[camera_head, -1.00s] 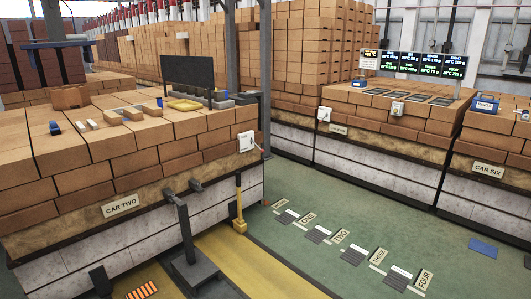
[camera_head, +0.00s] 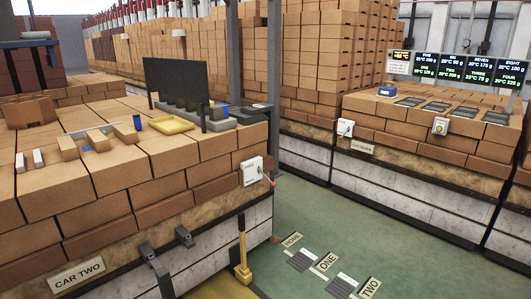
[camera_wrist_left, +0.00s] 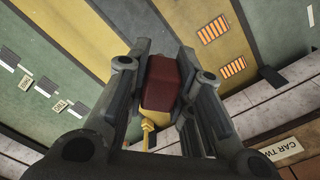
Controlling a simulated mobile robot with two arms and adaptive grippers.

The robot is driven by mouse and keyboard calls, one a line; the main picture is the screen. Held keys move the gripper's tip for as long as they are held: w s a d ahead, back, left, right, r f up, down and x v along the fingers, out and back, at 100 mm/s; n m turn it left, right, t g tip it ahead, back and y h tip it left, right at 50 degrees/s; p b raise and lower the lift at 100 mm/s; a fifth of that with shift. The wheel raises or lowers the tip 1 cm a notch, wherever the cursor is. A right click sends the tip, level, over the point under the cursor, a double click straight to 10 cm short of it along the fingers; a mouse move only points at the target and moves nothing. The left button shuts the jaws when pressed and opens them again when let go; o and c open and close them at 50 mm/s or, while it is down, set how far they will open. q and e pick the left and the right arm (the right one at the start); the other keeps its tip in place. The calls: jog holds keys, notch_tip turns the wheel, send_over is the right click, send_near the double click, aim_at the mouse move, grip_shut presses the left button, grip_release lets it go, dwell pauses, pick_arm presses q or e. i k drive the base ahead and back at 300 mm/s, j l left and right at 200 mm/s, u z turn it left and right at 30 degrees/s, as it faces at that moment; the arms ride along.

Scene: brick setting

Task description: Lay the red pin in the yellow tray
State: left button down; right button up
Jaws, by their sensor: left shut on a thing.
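In the left wrist view my left gripper (camera_wrist_left: 160,95) is shut on a dark red block-like thing, which I take to be the red pin (camera_wrist_left: 170,82). Its two grey fingers stand on either side of it. A yellow part shows just below the red; I cannot tell whether it belongs to the pin. The yellow tray (camera_head: 188,127) lies on the brick top of car two in the head view, in front of a dark upright panel. The tray looks empty. Neither gripper shows in the head view, and my right gripper is in no view.
Left of the tray are a small blue cup (camera_head: 137,122) and several tan and white blocks (camera_head: 68,147). The dark panel (camera_head: 177,80) stands behind the tray. A white box (camera_head: 252,170) is on the car's end. A yellow post (camera_head: 242,250) stands by its front; green floor is open to the right.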

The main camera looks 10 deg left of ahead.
aim_at(174, 131)
jog(key=i, duration=1.85)
jog(key=i+u, duration=0.2)
jog(key=i, duration=0.3)
jog(key=i+l+u, duration=0.15)
jog(key=i, duration=0.3)
jog(key=i+l+u, duration=0.2)
jog(key=i, duration=0.3)
